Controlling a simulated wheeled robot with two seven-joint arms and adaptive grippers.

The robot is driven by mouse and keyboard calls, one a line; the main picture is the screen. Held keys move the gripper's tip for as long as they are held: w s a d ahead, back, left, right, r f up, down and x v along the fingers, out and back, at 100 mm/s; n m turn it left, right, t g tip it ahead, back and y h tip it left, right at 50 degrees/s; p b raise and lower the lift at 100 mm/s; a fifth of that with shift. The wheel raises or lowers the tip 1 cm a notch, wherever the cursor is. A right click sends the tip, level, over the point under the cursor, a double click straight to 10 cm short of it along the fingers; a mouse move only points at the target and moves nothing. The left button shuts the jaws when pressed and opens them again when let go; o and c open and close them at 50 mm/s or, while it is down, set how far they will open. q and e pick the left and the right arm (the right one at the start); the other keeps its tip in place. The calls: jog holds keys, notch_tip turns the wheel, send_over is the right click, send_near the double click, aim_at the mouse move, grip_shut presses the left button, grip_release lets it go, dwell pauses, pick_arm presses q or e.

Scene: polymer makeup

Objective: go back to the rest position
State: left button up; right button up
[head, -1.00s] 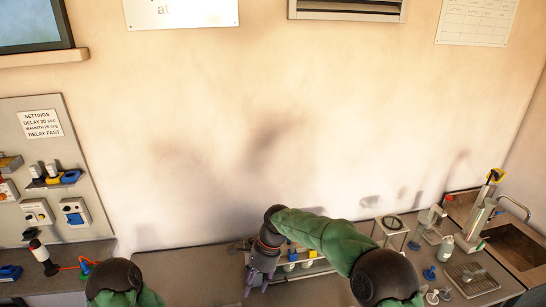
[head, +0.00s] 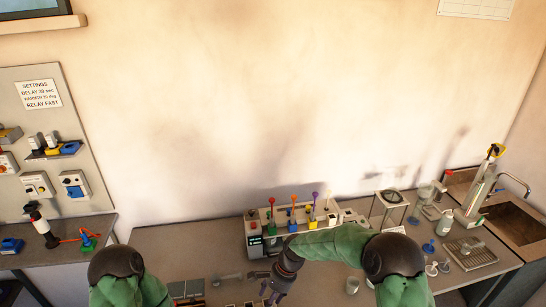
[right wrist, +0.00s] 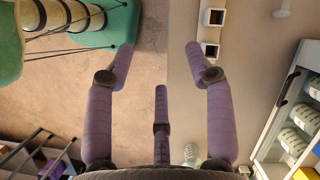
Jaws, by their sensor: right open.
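My right arm in its green sleeve enters the head view from the lower right and reaches left over the bench (head: 205,236). My right gripper (head: 273,293) is low at the bottom edge, in front of the device with coloured knobs (head: 254,242). The right wrist view shows its purple fingers (right wrist: 160,60) spread apart with nothing between them. My left arm's dark joint and green sleeve show at the lower left of the head view. The left gripper is out of the picture.
Behind my right arm stand a glass-sided stand (head: 390,207), a wash bottle (head: 443,226) and a drain tray (head: 470,252). A sink (head: 510,218) is at the far right. A small cup (head: 352,285) stands just below my right forearm.

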jog(key=s+d+f+n+b, duration=0.1)
jog(key=s+d+f+b, duration=0.25)
jog(key=f, duration=0.65)
jog(key=s+d+f+n+b, duration=0.25)
jog(key=s+f+b, duration=0.25)
jog(key=f, duration=0.6)
pick_arm(q)
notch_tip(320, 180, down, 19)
jog(key=b, duration=0.9)
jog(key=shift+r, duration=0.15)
pick_arm(e)
jog(key=s+d+f+n+t, duration=0.1)
jog(key=s+d+f, duration=0.1)
jog(key=s+f, duration=0.4)
jog(key=s+d+f+n+t, duration=0.1)
jog(key=s+d+f+n, duration=0.1)
jog(key=s+f, duration=0.5)
jog(key=shift+s+d+f, duration=0.2)
jog(key=shift+s+d, duration=0.25)
jog(key=shift+s, duration=0.2)
